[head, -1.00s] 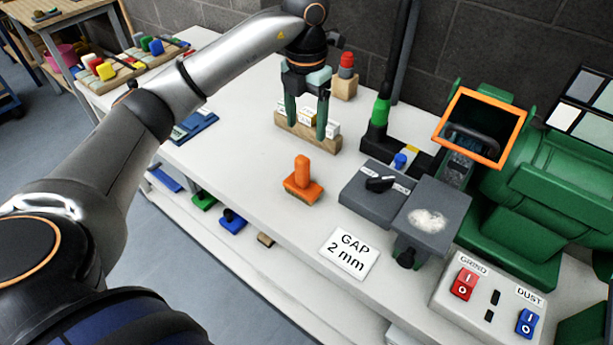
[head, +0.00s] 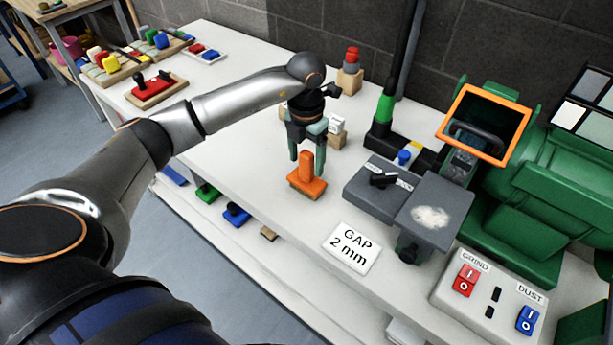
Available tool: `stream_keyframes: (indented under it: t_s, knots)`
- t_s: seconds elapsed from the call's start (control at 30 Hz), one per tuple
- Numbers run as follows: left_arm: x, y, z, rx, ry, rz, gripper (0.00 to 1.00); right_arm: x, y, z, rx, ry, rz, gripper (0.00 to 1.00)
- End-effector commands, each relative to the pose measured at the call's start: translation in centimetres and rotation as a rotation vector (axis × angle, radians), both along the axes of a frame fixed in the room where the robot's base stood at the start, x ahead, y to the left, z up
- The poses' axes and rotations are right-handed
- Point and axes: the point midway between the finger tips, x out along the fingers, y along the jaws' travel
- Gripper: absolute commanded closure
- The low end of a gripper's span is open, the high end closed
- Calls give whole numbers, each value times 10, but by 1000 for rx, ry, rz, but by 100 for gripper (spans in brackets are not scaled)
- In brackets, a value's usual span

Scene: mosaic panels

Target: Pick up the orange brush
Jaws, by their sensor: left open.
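The orange brush (head: 305,183) stands on the white bench with its block handle upright and its bristle base flat on the top. My left gripper (head: 307,158) points down at the brush, its two green fingers apart on either side of the upper handle. Whether the fingers touch the handle cannot be told. My right gripper is not in view.
A grey rest plate (head: 435,212) with pale powder and the green grinder (head: 520,200) stand to the right. A "GAP 2 mm" card (head: 351,247) lies in front. A wooden block with white pieces (head: 337,130) is behind the gripper. The bench's front edge is close to the brush.

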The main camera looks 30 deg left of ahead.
Motion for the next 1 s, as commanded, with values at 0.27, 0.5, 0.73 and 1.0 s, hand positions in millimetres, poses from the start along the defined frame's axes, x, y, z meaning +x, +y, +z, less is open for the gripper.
stream_keyframes:
  t_s: [0.27, 0.5, 0.73, 1.0]
  knots:
    - [0, 0, 0, 0, 0, -1, 46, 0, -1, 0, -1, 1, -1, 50]
    - [0, 0, 0, 0, 0, -1, 73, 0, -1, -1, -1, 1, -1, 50]
    - [0, 0, 0, 0, 0, -1, 99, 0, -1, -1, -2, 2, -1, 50]
    - [0, 0, 1, 0, 0, -1, 100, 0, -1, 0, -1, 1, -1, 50]
